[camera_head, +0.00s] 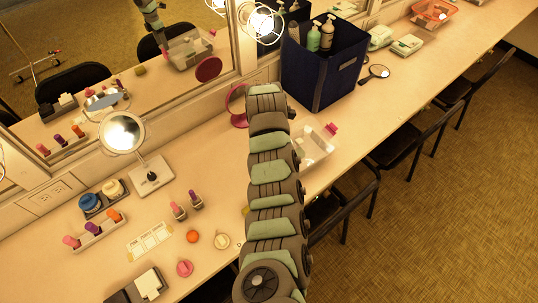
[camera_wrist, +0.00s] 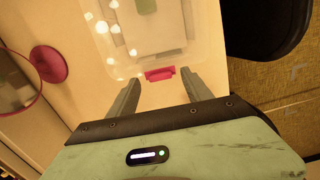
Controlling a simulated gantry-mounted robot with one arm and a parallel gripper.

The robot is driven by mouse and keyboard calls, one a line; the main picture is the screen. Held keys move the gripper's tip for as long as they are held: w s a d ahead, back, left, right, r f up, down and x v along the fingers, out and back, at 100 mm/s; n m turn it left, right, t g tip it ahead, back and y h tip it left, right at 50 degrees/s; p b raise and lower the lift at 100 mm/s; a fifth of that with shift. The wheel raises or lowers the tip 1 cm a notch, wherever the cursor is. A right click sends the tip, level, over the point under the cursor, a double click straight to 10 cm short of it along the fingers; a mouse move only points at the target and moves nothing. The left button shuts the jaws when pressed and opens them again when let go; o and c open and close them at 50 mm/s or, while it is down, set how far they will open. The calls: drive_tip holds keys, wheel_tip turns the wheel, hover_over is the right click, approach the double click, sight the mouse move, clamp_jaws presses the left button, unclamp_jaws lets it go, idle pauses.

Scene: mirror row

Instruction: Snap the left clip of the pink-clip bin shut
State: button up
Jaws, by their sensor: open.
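The pink-clip bin (camera_head: 318,145) is a clear plastic box on the counter, its left part hidden behind my arm in the head view. One pink clip (camera_head: 331,128) shows at its right end there. In the wrist view the clear bin (camera_wrist: 200,40) fills the top middle, with a pale lid-like panel and a green patch inside. Another pink clip (camera_wrist: 160,74) sits on its near edge; I cannot tell whether it is latched. My gripper (camera_wrist: 162,92) is open and empty, its fingertips on either side of this clip, apart from it. The head view hides the gripper.
A round pink mirror (camera_wrist: 48,64) stands left of the bin. A dark blue caddy with bottles (camera_head: 325,75) stands behind it. A hand mirror (camera_head: 375,73) lies to the right. Chairs (camera_head: 405,140) line the counter's front edge. Cosmetics (camera_head: 178,211) lie left of my arm.

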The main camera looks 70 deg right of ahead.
wheel_tip(320, 180, up, 8)
drive_tip(key=shift+w+a+r+b, duration=0.15)
drive_tip(key=shift+a+b, duration=0.05)
drive_tip(key=shift+b, duration=0.2)
idle(0.4)
